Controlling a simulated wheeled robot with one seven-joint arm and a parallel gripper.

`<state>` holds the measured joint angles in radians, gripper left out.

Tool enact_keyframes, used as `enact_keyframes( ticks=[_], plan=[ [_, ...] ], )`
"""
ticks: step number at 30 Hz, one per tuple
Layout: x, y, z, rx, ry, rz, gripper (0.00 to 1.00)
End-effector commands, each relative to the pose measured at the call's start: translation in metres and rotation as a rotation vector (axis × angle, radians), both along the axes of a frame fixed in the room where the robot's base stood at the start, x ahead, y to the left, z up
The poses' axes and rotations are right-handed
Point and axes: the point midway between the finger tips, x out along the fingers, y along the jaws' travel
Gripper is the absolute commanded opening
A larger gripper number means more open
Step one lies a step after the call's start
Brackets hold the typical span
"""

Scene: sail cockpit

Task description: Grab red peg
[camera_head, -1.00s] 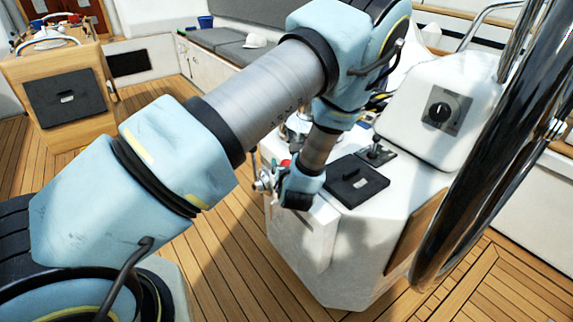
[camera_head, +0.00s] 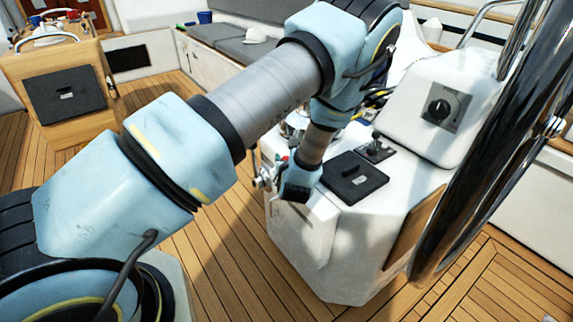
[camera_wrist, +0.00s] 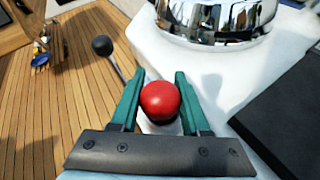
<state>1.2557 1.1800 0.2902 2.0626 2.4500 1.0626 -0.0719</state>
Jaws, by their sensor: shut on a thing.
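The red peg shows in the wrist view as a round, glossy red knob (camera_wrist: 160,101). It sits between the two green fingers of my gripper (camera_wrist: 158,84), over the white surface of the console. My gripper is shut on the peg. The peg's lower part is hidden below the knob and behind the dark gripper base. In the head view, my arm covers most of the area around the gripper, so the grip cannot be made out there.
A black-knobbed lever (camera_wrist: 102,45) stands just left of the fingers. A chrome round fitting (camera_wrist: 215,20) is close ahead. A black panel (camera_head: 353,178) lies on the white console (camera_head: 345,240). A large steering wheel (camera_head: 490,150) stands at right. Open teak floor (camera_head: 215,270) lies left of the console.

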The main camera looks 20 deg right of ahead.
Motion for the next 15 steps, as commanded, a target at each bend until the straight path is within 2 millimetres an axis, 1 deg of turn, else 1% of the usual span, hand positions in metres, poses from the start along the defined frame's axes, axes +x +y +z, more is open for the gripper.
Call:
enact_keyframes(
  ticks=[1,4,5,15],
  plan=[
    [0.0000,0.0000,0.0001,0.000,0.000,0.000,0.13],
    [0.0000,0.0000,0.0001,0.000,0.000,0.000,0.02],
    [0.0000,0.0000,0.0001,0.000,0.000,0.000,0.00],
    [0.0001,-0.0002,0.0017,-0.001,-0.001,0.000,0.00]
  ],
)
